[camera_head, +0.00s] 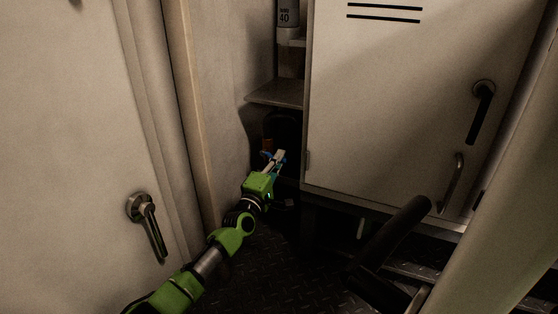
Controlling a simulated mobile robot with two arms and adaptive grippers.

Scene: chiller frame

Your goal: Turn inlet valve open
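My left arm reaches in from the lower left, and its green gripper (277,158) is in the dark recess below a small shelf. A small blue part (267,154), possibly the inlet valve's handle, shows right beside the fingertips. I cannot tell whether they touch. An orange-brown piece (267,145) shows just above it. The fingers are small and dim, so I cannot tell whether they are open or shut. The rest of the valve is hidden by shadow and the gripper. My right gripper is not in view.
A pale cabinet door (400,110) with a black handle (481,112) stands right of the recess. A metal shelf (278,94) juts out above the gripper. A pale door with a lever handle (148,222) is at left. A thick dark bar (395,235) rises at lower right.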

